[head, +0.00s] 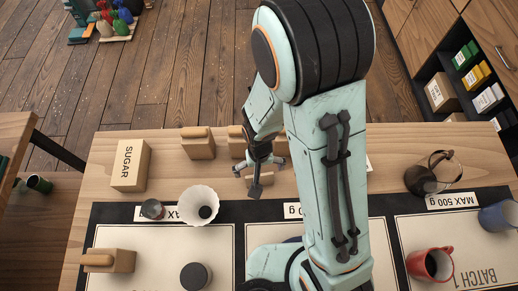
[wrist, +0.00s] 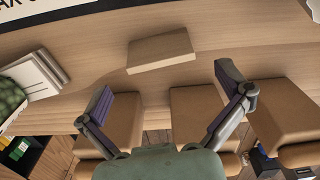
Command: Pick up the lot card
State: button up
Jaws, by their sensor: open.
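My gripper (head: 260,168) is open and empty above the wooden table in the head view. Its two spread fingers also show in the wrist view (wrist: 165,92). A small plain tan piece (wrist: 160,52) lies on the table just beyond the fingertips, roughly centred between them and apart from them. It shows partly below the gripper in the head view (head: 264,179). I see no lettering on it and cannot tell for certain that it is the lot card.
A white stack (wrist: 38,72) with a green item lies left in the wrist view. A SUGAR box (head: 130,165), white filter cup (head: 198,205) and glass jug (head: 433,173) stand around.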

jog(key=shift+f, duration=1.9)
jog(key=c, duration=1)
jog(key=shift+r, duration=0.1)
